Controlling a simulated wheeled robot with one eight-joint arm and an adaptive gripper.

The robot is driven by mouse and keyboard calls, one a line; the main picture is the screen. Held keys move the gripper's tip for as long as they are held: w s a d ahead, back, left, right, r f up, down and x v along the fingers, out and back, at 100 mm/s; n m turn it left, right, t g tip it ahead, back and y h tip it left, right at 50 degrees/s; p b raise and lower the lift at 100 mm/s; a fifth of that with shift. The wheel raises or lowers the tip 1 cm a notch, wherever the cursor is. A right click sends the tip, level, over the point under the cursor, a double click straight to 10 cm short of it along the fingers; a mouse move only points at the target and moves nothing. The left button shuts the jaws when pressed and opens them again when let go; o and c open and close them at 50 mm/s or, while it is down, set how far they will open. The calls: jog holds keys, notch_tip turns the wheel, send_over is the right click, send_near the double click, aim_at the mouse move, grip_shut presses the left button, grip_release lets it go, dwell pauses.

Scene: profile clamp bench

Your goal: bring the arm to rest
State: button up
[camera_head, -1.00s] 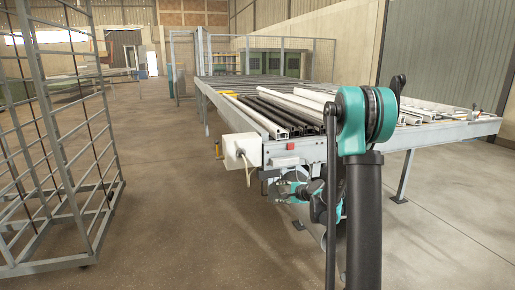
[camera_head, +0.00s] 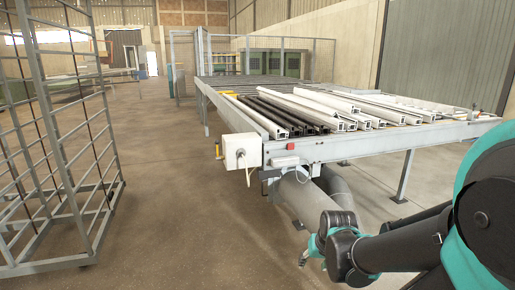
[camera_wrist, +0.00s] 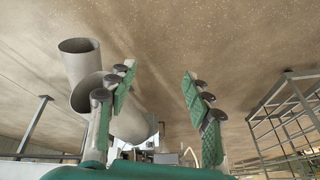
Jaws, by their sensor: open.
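My gripper (camera_wrist: 158,92) is open in the wrist view. Its two fingers with green pads stand well apart, and nothing is between them. Bare floor shows beyond the gap. In the head view my arm reaches in from the right edge, folded low in front of the bench (camera_head: 390,140). Its far end hangs below the bench's front edge, by the thick grey pipes (camera_head: 300,196). The fingers are too small there to make out clearly.
White and black profiles (camera_head: 290,108) lie on the bench. A white box (camera_head: 241,151) with a cable is on its front corner. The pipes (camera_wrist: 82,62) are close to the left finger in the wrist view. A wire cage trolley (camera_head: 60,150) stands left, with open floor between.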

jog(key=s, duration=0.1)
jog(key=s+d, duration=0.1)
jog(key=s+f+n, duration=0.1)
jog(key=shift+d+h, duration=0.15)
jog(key=shift+h, duration=0.25)
jog(key=shift+c, duration=0.4)
